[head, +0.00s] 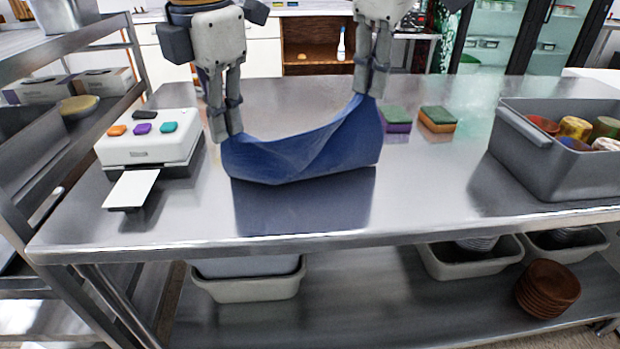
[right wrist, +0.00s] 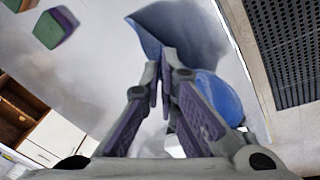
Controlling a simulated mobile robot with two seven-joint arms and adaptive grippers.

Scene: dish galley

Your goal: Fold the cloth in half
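The blue cloth (head: 300,150) hangs between my two grippers above the steel table, sagging in the middle with diagonal folds. Its lower edge is at or just above the table top; I cannot tell if it touches. My left gripper (head: 226,138) is shut on its left upper corner. My right gripper (head: 368,95) is shut on its right upper corner, which is held higher. In the right wrist view the right gripper's fingertips (right wrist: 164,75) are together on the cloth (right wrist: 185,35), with more blue showing beside the fingers.
A white label printer (head: 150,140) with coloured buttons stands on the left of the steel table (head: 440,215). Sponges (head: 437,119) lie behind on the right, and a grey bin (head: 560,160) of cups stands at the right edge. The table front is clear.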

